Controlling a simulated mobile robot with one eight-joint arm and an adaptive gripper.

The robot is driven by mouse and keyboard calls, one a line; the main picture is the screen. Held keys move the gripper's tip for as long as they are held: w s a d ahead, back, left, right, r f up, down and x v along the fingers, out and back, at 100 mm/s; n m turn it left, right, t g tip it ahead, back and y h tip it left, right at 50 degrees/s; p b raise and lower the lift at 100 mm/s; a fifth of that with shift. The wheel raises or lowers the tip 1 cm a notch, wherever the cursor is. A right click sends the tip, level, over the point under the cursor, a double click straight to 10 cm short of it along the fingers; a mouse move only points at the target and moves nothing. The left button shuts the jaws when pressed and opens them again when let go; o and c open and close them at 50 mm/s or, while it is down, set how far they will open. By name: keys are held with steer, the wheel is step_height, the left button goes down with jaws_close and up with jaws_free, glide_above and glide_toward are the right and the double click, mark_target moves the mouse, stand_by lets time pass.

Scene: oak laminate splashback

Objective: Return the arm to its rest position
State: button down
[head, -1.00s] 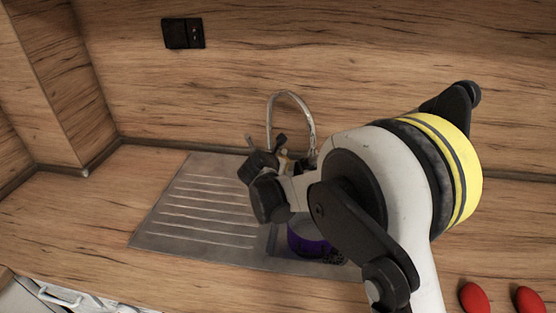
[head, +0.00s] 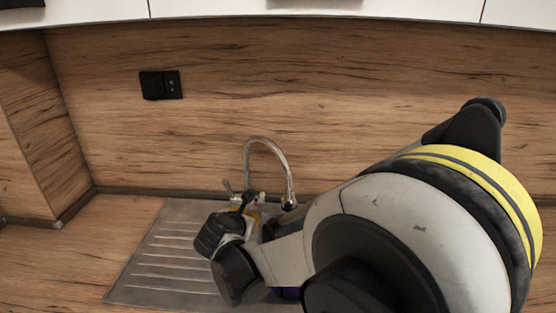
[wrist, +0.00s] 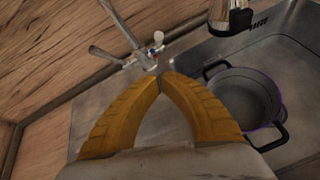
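My gripper (wrist: 160,82) has two orange ribbed fingers whose tips meet in the wrist view, with nothing visible between them. It is over the metal drainboard beside the sink bowl, apart from the pot. In the head view my white arm with its yellow band fills the right side and reaches toward the sink. My wrist covers most of the gripper there.
A chrome faucet (head: 270,160) stands behind my wrist, close to it; its mixer (wrist: 148,55) is just past the fingertips. A grey pot (wrist: 243,105) with dark handles sits in the sink bowl (wrist: 290,60). A black socket (head: 161,85) is on the wood splashback. White cabinets (head: 220,8) hang above.

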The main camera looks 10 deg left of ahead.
steer(key=s+d+r+m+g, duration=0.1)
steer(key=s+d+r+m, duration=0.25)
steer(key=d+m, duration=0.4)
steer(key=s+d+r+m+g, duration=0.15)
steer(key=s+d+m, duration=0.25)
steer(key=d, duration=0.6)
steer(key=s+d+r+m+g, duration=0.1)
steer(key=s+d+r+m, duration=0.2)
steer(key=d+m, duration=0.4)
steer(key=s+d+f+m, duration=0.1)
steer(key=s+d+m, duration=0.4)
steer(key=s+m, duration=0.2)
steer(key=s+d+f+m+g, duration=0.1)
steer(key=s+d+m, duration=0.4)
steer(key=s, duration=0.5)
steer(key=shift+s+d+f+m, duration=0.2)
steer(key=shift+f+m, duration=0.1)
steer(key=shift+m, duration=0.85)
